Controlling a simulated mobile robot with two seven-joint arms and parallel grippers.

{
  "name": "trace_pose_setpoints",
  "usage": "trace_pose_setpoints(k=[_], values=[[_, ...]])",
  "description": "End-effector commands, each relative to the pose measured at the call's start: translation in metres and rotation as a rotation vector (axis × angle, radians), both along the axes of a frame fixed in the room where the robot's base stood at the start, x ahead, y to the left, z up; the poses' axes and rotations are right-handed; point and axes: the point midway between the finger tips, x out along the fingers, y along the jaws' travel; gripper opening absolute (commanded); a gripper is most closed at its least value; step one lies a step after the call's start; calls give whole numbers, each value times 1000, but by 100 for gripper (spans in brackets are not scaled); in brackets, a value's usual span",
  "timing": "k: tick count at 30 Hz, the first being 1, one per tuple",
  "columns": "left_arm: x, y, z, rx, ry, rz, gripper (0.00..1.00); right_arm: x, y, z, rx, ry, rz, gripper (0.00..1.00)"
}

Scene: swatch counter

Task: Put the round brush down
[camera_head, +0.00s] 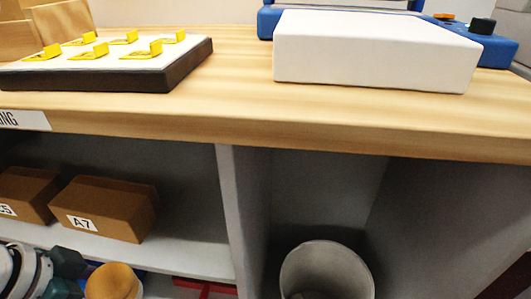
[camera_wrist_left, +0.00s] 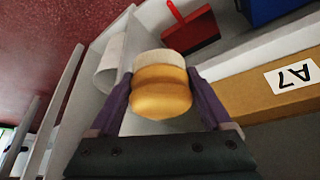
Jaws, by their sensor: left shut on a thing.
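The round brush (camera_wrist_left: 162,92) has a rounded orange-yellow body and a pale band at its far end. In the left wrist view it sits between the two purple fingers of my left gripper (camera_wrist_left: 161,84), which is shut on it. In the head view the brush (camera_head: 113,281) shows at the bottom left, in front of the lower shelf and below the counter top. My left gripper (camera_head: 84,281) is partly cut off by the bottom edge there. My right gripper is in neither view.
The wooden counter (camera_head: 230,100) bears a board (camera_head: 120,80) with yellow pieces, a white block (camera_head: 375,52) and a blue device (camera_head: 495,50). Below are a carton marked A7 (camera_head: 105,208), a grey bin (camera_head: 325,255) and an upright divider (camera_head: 230,200). A red dustpan (camera_wrist_left: 190,32) lies beyond the brush.

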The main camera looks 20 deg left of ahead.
Motion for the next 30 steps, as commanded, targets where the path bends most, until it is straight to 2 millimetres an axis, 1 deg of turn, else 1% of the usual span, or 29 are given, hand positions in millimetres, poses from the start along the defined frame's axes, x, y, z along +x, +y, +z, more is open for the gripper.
trace_pose_setpoints(k=[1, 6, 9, 12, 17, 19, 24, 27, 30], values=[[17, -6, -2, -5, -12, 0, 12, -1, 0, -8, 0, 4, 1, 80], [66, -23, -3, -7, -12, 1, 12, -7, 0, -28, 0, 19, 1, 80], [89, -30, -2, -6, -10, 1, 12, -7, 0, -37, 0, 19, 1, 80], [105, -36, -2, -4, -5, 1, 12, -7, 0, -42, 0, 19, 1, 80], [117, -39, 0, -3, -3, 0, 12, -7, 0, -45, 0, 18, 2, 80], [125, -42, 0, -3, -4, 0, 12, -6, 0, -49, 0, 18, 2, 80], [153, -52, -2, -4, -5, 0, 12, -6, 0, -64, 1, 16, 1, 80], [151, -50, -15, -1, 0, 0, 12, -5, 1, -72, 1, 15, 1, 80], [151, -50, -15, -2, -1, 0, 12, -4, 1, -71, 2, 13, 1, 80]])
